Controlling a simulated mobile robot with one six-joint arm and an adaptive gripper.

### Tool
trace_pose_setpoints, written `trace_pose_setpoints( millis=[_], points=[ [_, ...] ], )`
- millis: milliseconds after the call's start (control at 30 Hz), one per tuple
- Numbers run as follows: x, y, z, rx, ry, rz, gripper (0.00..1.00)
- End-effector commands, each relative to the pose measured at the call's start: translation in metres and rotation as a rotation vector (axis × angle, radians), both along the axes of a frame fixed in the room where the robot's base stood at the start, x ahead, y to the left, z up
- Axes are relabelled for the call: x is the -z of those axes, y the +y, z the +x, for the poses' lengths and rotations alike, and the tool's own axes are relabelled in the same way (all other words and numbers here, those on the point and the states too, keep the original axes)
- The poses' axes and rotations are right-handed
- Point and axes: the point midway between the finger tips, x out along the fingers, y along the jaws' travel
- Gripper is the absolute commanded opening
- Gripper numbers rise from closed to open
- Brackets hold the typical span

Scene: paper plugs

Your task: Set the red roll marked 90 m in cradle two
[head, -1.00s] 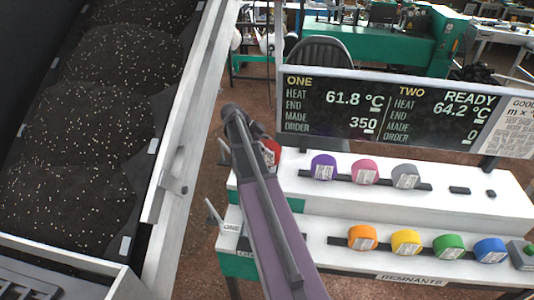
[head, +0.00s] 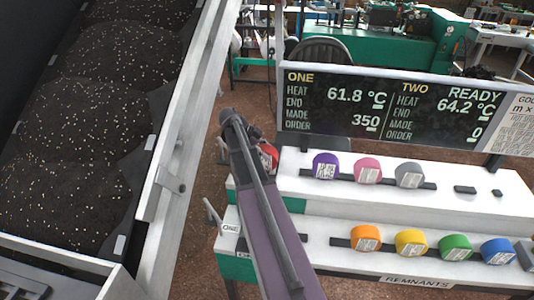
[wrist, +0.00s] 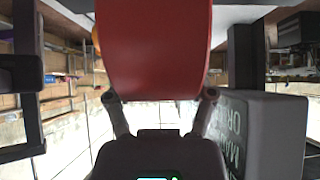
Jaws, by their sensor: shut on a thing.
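A red roll (wrist: 155,50) fills the top middle of the wrist view. The two fingers of my gripper (wrist: 160,98) are shut on it, one at each side. In the head view a small part of the red roll (head: 268,155) shows beside the end of my arm, left of the upper shelf. My arm hides most of the roll and the gripper. The 90 m mark cannot be read. A plate marked ONE (head: 230,228) stands at the left end of the bench. I cannot make out cradle two.
Purple (head: 325,166), pink (head: 368,171) and grey (head: 409,174) rolls stand on the upper shelf. Orange (head: 365,238), yellow (head: 411,242), green (head: 455,247) and blue (head: 497,251) rolls stand on the REMNANTS shelf. A display board (head: 395,105) rises behind; TWO reads READY.

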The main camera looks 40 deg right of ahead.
Motion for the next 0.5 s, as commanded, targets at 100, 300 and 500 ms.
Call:
trace_pose_setpoints(
  millis=[100,300,500],
  points=[
    [-0.0005,0.0000,-0.0001,0.000,0.000,0.000,0.13],
    [0.0036,0.0000,0.0000,0.000,0.000,0.000,0.13],
    [0.0025,0.0001,0.0001,0.000,0.000,0.000,1.00]
  ],
)
